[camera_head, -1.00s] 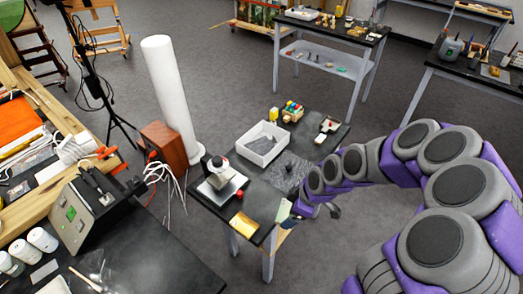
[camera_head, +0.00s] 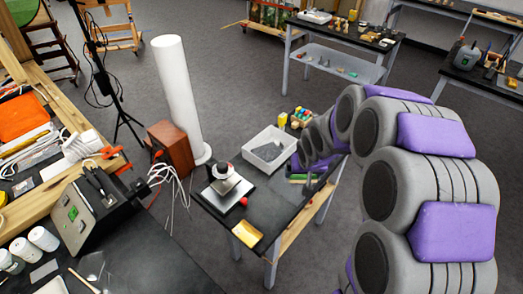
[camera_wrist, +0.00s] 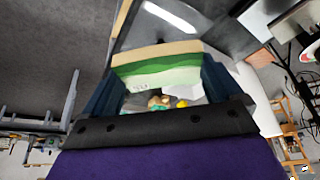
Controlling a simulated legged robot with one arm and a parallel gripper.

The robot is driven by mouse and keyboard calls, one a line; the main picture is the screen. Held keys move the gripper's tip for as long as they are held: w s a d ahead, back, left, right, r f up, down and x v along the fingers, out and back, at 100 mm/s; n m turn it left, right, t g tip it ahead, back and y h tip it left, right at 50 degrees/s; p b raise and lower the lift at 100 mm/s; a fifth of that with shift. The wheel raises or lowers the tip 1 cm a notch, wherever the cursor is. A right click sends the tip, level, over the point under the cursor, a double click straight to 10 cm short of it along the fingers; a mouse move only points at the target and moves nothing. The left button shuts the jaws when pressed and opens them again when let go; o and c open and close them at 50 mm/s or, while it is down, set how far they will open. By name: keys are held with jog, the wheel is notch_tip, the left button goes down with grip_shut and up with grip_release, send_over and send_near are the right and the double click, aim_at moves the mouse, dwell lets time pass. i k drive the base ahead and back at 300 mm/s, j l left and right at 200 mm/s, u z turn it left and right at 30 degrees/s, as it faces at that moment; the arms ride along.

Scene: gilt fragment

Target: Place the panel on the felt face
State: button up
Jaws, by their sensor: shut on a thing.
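The panel (camera_wrist: 156,66), with cream and green painted bands, sits between the dark fingers of my gripper (camera_wrist: 158,82) in the wrist view. The gripper is shut on it. In the head view my gripper (camera_head: 306,178) is low over the right side of the small black table, and a thin green edge of the panel (camera_head: 298,179) shows beside it. I cannot tell whether the panel touches the table. The felt face is not clearly visible; my arm and gripper cover that part of the table.
The small black table (camera_head: 268,210) holds a white tray (camera_head: 268,160) with grey material, a scale-like device (camera_head: 226,186), a red ball (camera_head: 243,201) and a yellow piece (camera_head: 246,234). Colourful small items (camera_head: 300,116) stand at its back. A white column (camera_head: 178,95) rises at left.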

aim_at(267, 153)
jog(key=i+l+u, duration=0.85)
jog(key=l, duration=0.1)
